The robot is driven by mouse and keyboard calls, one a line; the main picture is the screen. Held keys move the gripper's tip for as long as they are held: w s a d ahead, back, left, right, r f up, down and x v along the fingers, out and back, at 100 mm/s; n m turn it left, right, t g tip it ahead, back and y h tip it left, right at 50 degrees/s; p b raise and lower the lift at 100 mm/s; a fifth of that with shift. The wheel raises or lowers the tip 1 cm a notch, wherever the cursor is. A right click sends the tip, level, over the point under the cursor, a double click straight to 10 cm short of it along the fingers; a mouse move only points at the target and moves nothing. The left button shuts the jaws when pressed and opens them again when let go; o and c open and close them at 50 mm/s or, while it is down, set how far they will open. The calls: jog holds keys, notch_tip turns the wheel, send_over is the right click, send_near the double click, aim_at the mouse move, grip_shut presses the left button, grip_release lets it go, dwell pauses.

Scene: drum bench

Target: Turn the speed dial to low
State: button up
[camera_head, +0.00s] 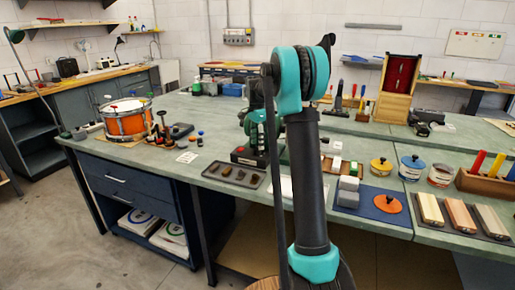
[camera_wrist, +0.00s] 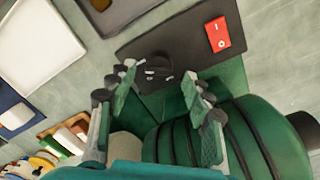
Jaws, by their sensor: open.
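The speed dial (camera_wrist: 157,69) is a dark round knob with small pale marks around it, on a black panel (camera_wrist: 180,38) of a green machine (camera_wrist: 170,137). My gripper (camera_wrist: 165,80) is open in the wrist view. Its left finger is close beside the dial and overlaps its edge; the right finger is farther off to the right. I cannot tell whether either finger touches the dial. I cannot read where the dial points. In the head view the machine's dark base (camera_head: 246,157) shows beside my arm, which hides much of the machine; the dial cannot be made out there.
A red rocker switch (camera_wrist: 218,34) sits on the same panel, right of the dial. In the head view a tray (camera_head: 216,180) with small items lies in front of the machine. An orange drum (camera_head: 127,121) stands at left. Blocks and tins stand at right.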

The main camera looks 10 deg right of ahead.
jog(key=shift+s+f, duration=0.1)
jog(key=shift+f, duration=1.35)
jog(key=c, duration=1.1)
jog(key=shift+c, duration=0.3)
